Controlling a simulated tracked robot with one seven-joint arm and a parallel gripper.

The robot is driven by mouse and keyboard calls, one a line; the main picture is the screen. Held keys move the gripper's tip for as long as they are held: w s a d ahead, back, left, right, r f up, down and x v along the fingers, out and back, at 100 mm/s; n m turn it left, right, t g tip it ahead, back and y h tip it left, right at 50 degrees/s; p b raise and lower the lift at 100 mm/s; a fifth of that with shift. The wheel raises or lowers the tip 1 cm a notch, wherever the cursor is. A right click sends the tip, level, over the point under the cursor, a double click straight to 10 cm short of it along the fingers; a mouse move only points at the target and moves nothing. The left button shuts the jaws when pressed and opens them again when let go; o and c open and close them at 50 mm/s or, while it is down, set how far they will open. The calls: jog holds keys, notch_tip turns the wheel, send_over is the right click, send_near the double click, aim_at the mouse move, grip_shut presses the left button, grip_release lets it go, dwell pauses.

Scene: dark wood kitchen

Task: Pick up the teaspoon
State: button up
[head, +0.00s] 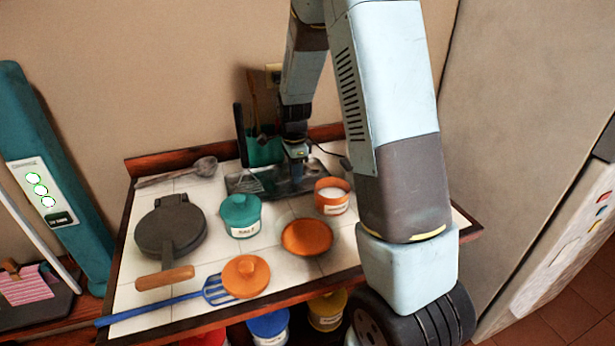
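My gripper (296,160) points down at the back of the tiled counter, over a dark flat tray or rack (245,182). It is small and dark here, and I cannot tell whether its fingers are open or shut. I cannot make out a teaspoon for certain; one near my gripper would be hard to separate from the dark things there. A larger grey ladle-like spoon (178,172) lies at the back left of the counter, well apart from my gripper.
A teal lidded jar (241,216), an open orange jar (332,197) with white contents, an orange dish or lid (307,237) and an orange knobbed lid (246,276) stand in front. A dark waffle iron (171,230) and blue slotted turner (160,306) occupy the left.

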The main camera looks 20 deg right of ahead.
grip_shut()
jog(key=shift+r, duration=0.15)
jog(key=shift+r, duration=0.3)
notch_tip(320, 180, up, 3)
jog(key=shift+w+f, duration=0.1)
jog(key=shift+f, duration=0.05)
jog(key=s+d+r, duration=0.3)
jog(key=s+r, duration=0.6)
jog(key=s, duration=0.4)
jog(key=shift+s+r, duration=0.3)
jog(key=shift+s, duration=0.1)
